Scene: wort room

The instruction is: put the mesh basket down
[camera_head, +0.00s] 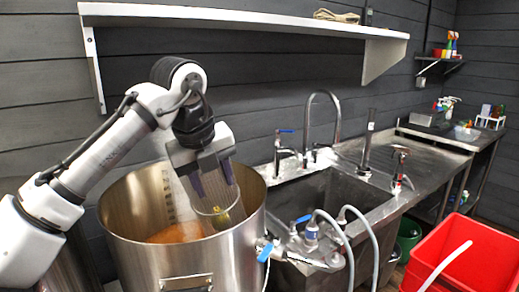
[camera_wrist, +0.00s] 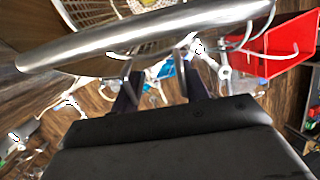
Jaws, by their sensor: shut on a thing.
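My gripper (camera_head: 212,180) points down over the open mouth of a large steel pot (camera_head: 180,262) in the head view. It is shut on the mesh basket (camera_head: 222,214), a see-through, round-rimmed basket with something yellow-green in it. The basket hangs at the right side of the pot's mouth, partly below the rim line. Whether it touches the pot cannot be told. Orange-brown contents (camera_head: 172,234) show inside the pot. In the wrist view, mesh wires show at the top, behind a broad curved metal band; the grip itself is unclear.
A steel sink (camera_head: 330,196) with taps stands right of the pot. A valve with hoses (camera_head: 312,232) is at the pot's right front. A red crate (camera_head: 480,262) is at the lower right. A white shelf (camera_head: 250,20) runs above. The far counter (camera_head: 430,148) has bare room.

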